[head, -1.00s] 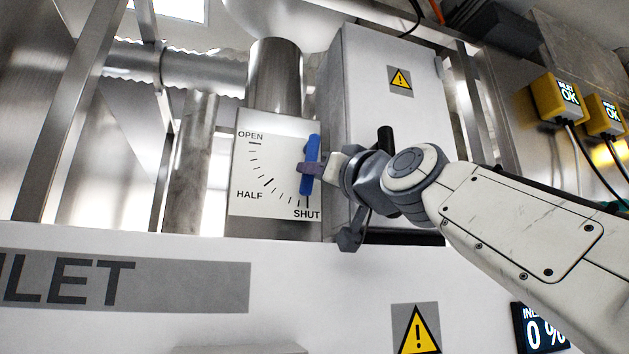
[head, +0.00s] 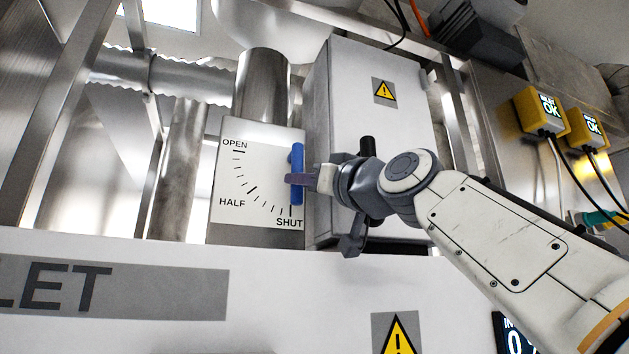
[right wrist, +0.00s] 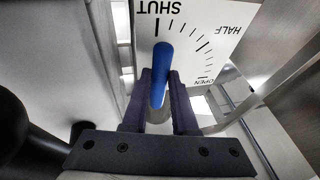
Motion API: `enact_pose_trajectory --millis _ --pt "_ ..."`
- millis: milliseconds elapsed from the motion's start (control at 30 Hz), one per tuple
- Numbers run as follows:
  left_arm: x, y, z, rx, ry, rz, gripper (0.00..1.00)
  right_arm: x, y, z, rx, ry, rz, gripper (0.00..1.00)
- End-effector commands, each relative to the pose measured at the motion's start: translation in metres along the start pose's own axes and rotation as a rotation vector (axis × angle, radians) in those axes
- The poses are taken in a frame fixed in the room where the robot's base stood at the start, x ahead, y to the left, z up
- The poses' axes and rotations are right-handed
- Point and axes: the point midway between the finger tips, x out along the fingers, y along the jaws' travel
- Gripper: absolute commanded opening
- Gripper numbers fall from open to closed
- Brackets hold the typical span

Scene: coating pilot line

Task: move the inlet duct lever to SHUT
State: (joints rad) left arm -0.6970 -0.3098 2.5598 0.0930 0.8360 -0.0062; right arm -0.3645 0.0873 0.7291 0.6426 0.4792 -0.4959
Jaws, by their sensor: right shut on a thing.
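The blue inlet duct lever (head: 297,172) hangs nearly straight down in front of a white dial plate (head: 232,187) marked OPEN, HALF and SHUT. Its lower end is at the SHUT mark. My right gripper (head: 300,179) reaches in from the right and is shut on the lever. In the right wrist view the blue lever (right wrist: 161,75) stands between my two dark fingers (right wrist: 162,98), its tip by the SHUT mark. My left gripper is not in view.
A grey-white cabinet (head: 365,150) with a warning sign stands just right of the dial, behind my right arm. A steel duct (head: 263,85) rises above the plate. Two yellow boxes (head: 541,112) reading OK hang at the right. A white panel (head: 270,300) runs below.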

Motion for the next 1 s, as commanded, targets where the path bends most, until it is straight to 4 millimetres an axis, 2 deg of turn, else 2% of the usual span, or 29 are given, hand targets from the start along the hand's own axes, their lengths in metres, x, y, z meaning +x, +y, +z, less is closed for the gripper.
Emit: enact_pose_trajectory --millis 167,200,233,267,533,667,767,1000 --pt "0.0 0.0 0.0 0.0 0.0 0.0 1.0 -0.001 0.001 -0.001 -0.007 0.001 0.003 0.0" --pt "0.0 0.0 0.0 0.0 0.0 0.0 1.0 -0.001 0.001 -0.001 -0.007 0.001 0.003 0.42" --pt "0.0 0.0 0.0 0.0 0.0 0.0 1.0 -0.001 0.001 -0.001 -0.007 0.001 0.003 0.53" --pt "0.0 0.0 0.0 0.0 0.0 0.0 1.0 -0.001 0.001 -0.001 -0.006 0.001 0.003 0.56" --pt "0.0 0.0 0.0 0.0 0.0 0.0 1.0 -0.001 0.001 0.0 -0.004 0.001 0.002 0.56" --pt "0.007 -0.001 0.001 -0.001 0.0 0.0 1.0 -0.008 0.001 0.002 -0.004 0.002 0.003 0.56" --pt "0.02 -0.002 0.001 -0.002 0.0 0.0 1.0 -0.023 0.001 0.004 -0.005 0.003 0.005 0.56" --pt "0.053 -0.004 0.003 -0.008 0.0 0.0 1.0 -0.071 0.002 0.005 -0.008 0.004 0.007 0.56"
